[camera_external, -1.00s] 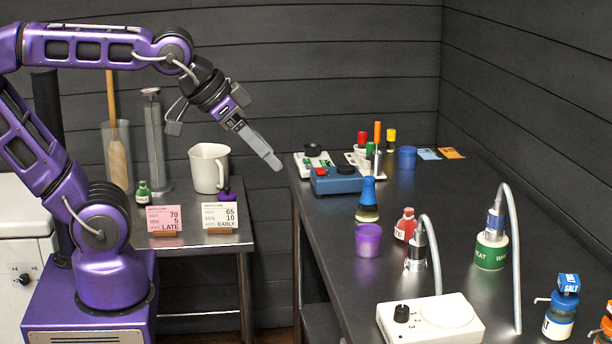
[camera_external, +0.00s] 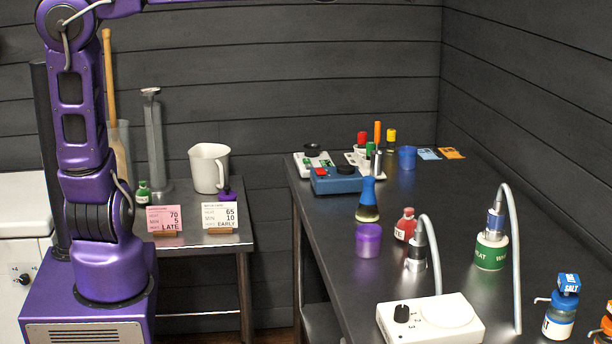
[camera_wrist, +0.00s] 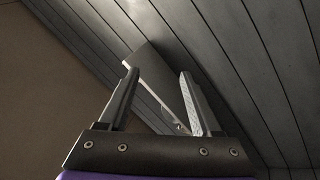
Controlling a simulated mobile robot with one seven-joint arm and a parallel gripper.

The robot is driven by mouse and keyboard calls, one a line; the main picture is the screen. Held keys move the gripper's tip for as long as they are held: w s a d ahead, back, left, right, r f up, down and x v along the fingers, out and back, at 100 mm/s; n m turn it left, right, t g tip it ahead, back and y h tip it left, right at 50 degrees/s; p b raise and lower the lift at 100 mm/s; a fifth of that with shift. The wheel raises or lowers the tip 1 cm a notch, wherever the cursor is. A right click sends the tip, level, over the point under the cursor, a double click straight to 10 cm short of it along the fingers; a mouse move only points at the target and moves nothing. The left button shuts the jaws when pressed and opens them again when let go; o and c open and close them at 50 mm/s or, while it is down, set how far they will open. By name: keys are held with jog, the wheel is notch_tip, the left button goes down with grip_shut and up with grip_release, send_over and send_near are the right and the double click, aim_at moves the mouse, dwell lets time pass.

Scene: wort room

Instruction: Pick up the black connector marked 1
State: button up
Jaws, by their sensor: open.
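I cannot make out a black connector marked 1 in either view. In the external view two grey cables arch over the right bench: one runs to a silver-topped fitting (camera_external: 417,245) behind the white control box, the other to a green-banded bottle (camera_external: 491,250). Any number on them is too small to read. My gripper (camera_wrist: 158,76) shows in the wrist view, its two fingers apart, with nothing clearly held. In the external view my gripper is out of frame.
The white control box (camera_external: 430,320) with a black knob stands at the bench front. A blue device (camera_external: 337,180), a blue-topped flask (camera_external: 368,200), a purple cup (camera_external: 368,240) and a red bottle (camera_external: 405,225) stand further back. Plank walls (camera_wrist: 225,50) fill much of the wrist view.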

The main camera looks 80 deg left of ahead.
notch_tip(320, 180, up, 7)
jog(key=s+a+n+t, duration=0.1)
jog(key=a+n+t, duration=0.1)
jog(key=m+g+y+b, duration=0.1)
jog(key=m+g+y, duration=0.35)
jog(key=g, duration=0.35)
send_over(414, 234)
jog(key=d, duration=0.2)
notch_tip(414, 234, down, 50)
jog(key=f, duration=0.1)
jog(key=s+f+g, duration=0.1)
jog(key=f, duration=0.3)
jog(key=s+a+f+m+g, duration=0.1)
jog(key=s+f, duration=0.1)
jog(key=f, duration=0.2)
jog(key=s+f+m+g+y, duration=0.1)
jog(key=s+f, duration=0.1)
jog(key=f, duration=0.2)
jog(key=shift+s+a+f+m+b, duration=0.15)
jog(key=shift+a+f+m+b, duration=0.1)
jog(key=shift+b, duration=0.1)
jog(key=x, duration=0.7)
jog(key=shift+d+r, duration=0.1)
